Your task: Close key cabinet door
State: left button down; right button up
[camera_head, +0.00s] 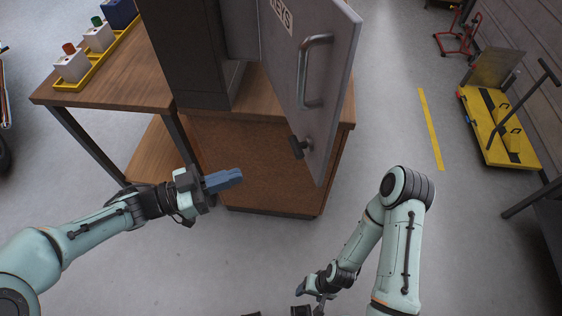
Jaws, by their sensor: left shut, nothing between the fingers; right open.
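The key cabinet (196,50) is a dark grey box standing on a wooden bench. Its grey door (333,95) stands wide open toward me and to the right, with part of a "KEYS" label at the top. A metal bar handle (304,72) and a dark latch knob (299,147) are on the door's visible face. My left gripper (232,179) is shut and empty, in front of the bench, left of the door and below the cabinet, apart from both. My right gripper (312,301) is open, low at the bottom edge, well away from the door.
The wooden bench (240,165) supports the cabinet. A wooden table (128,66) at left holds a yellow tray (82,80) with small white boxes. A yellow platform cart (498,130) stands at right. The floor between the bench and cart is clear, with a yellow line (430,128).

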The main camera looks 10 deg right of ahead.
pick_arm(q)
jog(key=s+r+m+g, duration=0.1)
send_near(308, 161)
jog(key=d, duration=0.4)
jog(key=w+d, duration=0.1)
jog(key=d, duration=0.1)
jog(key=shift+d+r+p, duration=0.1)
jog(key=shift+d+p, duration=0.25)
jog(key=shift+d, duration=0.05)
jog(key=shift+d, duration=0.1)
